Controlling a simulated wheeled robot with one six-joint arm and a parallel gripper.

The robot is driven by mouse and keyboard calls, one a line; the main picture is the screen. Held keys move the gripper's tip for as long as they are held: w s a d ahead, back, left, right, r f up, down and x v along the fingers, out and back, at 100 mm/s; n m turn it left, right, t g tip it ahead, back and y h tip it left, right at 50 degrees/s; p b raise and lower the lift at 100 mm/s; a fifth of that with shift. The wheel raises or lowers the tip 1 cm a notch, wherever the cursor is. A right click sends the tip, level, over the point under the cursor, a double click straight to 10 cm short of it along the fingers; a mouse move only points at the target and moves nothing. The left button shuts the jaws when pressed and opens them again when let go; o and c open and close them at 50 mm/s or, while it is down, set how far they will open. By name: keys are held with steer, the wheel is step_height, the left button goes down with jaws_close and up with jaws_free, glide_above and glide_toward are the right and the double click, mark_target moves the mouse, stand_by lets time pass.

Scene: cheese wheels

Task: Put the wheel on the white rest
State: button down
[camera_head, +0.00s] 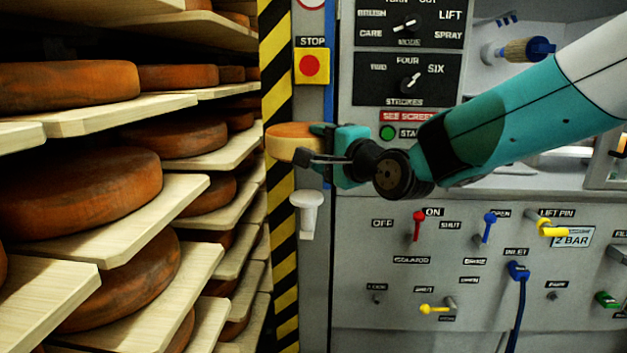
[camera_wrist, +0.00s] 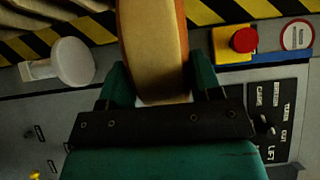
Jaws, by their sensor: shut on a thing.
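A small cheese wheel (camera_head: 292,146) with an orange-brown top and pale side is held in my gripper (camera_head: 322,148) in the head view. My gripper is shut on it, with one finger on each side. In the wrist view the wheel (camera_wrist: 154,45) sits between the two green fingers (camera_wrist: 155,85). The white rest (camera_head: 307,205) is a small round-topped post on the panel's left edge, below the wheel. In the wrist view the white rest (camera_wrist: 72,62) lies to the left of the wheel, apart from it. Nothing shows on top of the rest.
Shelves with large cheese wheels (camera_head: 78,190) fill the left side. A yellow-black striped post (camera_head: 278,80) stands behind the held wheel. A red stop button (camera_head: 311,66) is above it. The control panel (camera_head: 375,290) with levers, knobs and a blue hose is to the right.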

step_height(320, 180, down, 8)
steer(key=b, duration=0.1)
steer(key=shift+f, duration=0.25)
steer(key=shift+w+f, duration=0.1)
steer(key=shift+c, duration=1.5)
jaws_free()
steer(key=shift+f, duration=0.2)
steer(key=shift+r, duration=0.1)
